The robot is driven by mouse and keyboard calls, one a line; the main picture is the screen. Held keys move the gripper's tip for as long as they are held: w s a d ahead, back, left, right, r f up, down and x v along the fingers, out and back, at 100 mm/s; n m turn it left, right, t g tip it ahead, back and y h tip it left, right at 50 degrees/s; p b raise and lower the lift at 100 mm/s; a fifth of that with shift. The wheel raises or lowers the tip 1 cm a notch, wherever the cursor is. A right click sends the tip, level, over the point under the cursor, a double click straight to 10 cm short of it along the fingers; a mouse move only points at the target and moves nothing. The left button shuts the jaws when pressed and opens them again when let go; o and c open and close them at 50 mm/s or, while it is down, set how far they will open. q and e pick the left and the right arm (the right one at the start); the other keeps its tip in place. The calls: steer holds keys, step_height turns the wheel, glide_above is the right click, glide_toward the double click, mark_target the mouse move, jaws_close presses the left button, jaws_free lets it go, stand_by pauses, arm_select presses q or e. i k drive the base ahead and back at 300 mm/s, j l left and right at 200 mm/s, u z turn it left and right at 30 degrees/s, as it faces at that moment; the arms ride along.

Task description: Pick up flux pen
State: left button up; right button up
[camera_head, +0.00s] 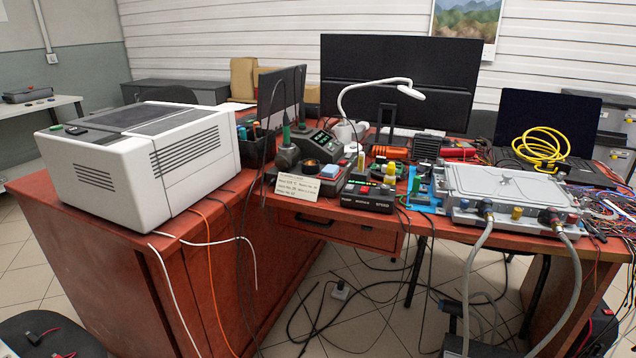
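I cannot single out the flux pen with certainty. A small upright yellow and white item (361,162) stands among the tools at the middle of the red workbench (340,211). Another upright item with a yellowish top (390,173) stands just to its right. Either is too small to tell as a pen. Neither of my grippers is in view.
A soldering station (318,145) and a labelled card (309,188) are beside these items. A white boxy machine (135,165) fills the left bench. A grey metal plate unit (508,190) with hoses (473,270) stands right. Cables lie on the floor.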

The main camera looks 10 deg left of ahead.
mark_target(360, 160)
steer(key=i+j+z, duration=0.35)
steer(key=i, duration=0.4)
steer(key=i+j+z, duration=0.35)
steer(key=i, duration=0.35)
steer(key=i+j+z, duration=0.35)
steer(key=i+j, duration=0.25)
steer(key=j, duration=0.15)
